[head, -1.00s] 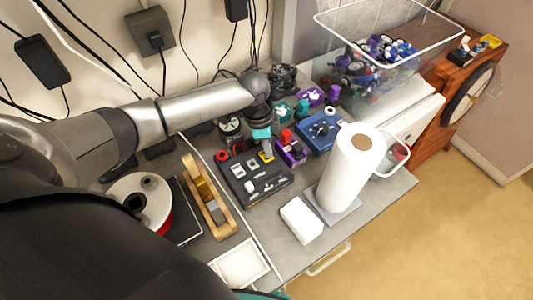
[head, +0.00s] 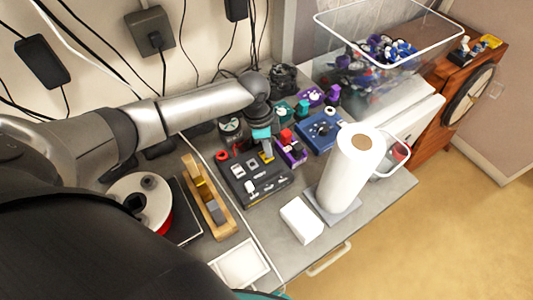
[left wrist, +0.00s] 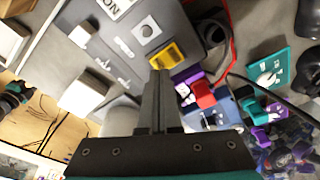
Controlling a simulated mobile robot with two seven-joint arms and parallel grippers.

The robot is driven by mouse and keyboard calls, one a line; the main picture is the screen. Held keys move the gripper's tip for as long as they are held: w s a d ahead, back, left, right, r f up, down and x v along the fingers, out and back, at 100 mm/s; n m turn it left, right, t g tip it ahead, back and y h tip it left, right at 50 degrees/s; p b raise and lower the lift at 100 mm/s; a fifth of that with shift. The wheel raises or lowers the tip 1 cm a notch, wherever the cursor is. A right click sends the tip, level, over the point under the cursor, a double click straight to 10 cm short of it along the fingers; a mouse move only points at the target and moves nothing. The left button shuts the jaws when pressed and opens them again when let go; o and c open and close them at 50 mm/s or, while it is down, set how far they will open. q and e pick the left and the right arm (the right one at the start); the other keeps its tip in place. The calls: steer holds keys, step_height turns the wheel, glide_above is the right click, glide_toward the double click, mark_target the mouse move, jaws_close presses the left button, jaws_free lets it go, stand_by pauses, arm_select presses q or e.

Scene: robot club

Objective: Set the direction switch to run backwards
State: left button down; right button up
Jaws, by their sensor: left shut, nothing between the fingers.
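The dark grey control box (head: 243,184) lies on the bench with white parts on its top. Near its far right corner is a yellow switch (head: 267,157), which fills a yellow frame in the left wrist view (left wrist: 164,53). I cannot read its direction marks or tell which way it is tipped. My left gripper (head: 266,147) is shut and empty, pointing down at the switch. In the left wrist view its fingertips (left wrist: 159,73) are right at the switch's near edge; whether they touch is unclear. My right gripper is not in view.
A purple part with red (head: 291,150) and a blue box (head: 320,131) stand close to the right. A paper roll (head: 350,175) and a white block (head: 301,220) are nearer the front edge.

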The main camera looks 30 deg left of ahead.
arm_select(q)
steer(key=shift+f+b, duration=0.5)
steer(key=shift+f, duration=0.35)
stand_by(0.4)
steer(key=shift+r, duration=0.1)
step_height(320, 180, up, 7)
steer(key=p, duration=0.7)
stand_by(0.6)
